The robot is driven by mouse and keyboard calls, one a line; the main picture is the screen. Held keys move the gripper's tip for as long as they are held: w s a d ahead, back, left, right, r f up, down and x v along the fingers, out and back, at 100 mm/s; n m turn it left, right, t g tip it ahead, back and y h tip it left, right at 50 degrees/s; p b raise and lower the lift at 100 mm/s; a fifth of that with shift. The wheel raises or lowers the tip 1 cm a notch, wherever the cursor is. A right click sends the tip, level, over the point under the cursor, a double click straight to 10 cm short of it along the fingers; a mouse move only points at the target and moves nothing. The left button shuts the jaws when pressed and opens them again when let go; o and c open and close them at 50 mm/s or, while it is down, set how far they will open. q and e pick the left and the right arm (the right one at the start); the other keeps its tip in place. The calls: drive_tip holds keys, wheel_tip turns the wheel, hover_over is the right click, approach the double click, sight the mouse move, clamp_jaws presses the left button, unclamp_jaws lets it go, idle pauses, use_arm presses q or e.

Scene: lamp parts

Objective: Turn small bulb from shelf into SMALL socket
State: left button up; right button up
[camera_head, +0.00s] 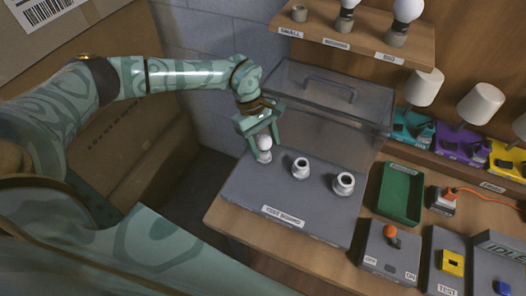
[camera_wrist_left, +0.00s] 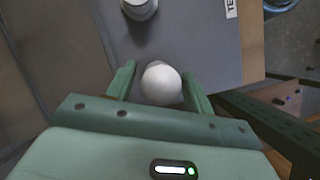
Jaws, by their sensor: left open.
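The small white bulb (camera_head: 264,142) stands at the leftmost socket (camera_head: 263,156) of the grey test board (camera_head: 252,192). It looks upright in that socket, but how deep it sits I cannot tell. My left gripper (camera_head: 264,148) points down over it, open, with one finger on each side. In the left wrist view the round bulb (camera_wrist_left: 161,83) lies between the open fingers (camera_wrist_left: 158,88), with gaps beside it. The shelf holder (camera_head: 299,14) above the SMALL label is empty. My right gripper is not in view.
Two more sockets, one in the middle (camera_head: 301,168) and one on the right (camera_head: 344,184), are empty. A clear cover with a handle (camera_head: 331,110) stands behind the board. The wooden shelf (camera_head: 365,37) overhangs at the back with two bulbs. A green tray (camera_head: 401,194) and a switch box (camera_head: 391,250) are right.

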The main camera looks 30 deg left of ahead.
use_arm(q)
drive_tip(key=shift+n, duration=0.4)
drive_tip(key=shift+r+n+t+p, duration=0.15)
drive_tip(key=shift+n+t+p, duration=0.55)
drive_tip(key=shift+n+p, duration=0.7)
drive_tip(key=shift+n+t+p, duration=0.8)
drive_tip(key=shift+n+p, duration=1.2)
drive_tip(key=shift+p, duration=0.1)
drive_tip(key=c, duration=0.7)
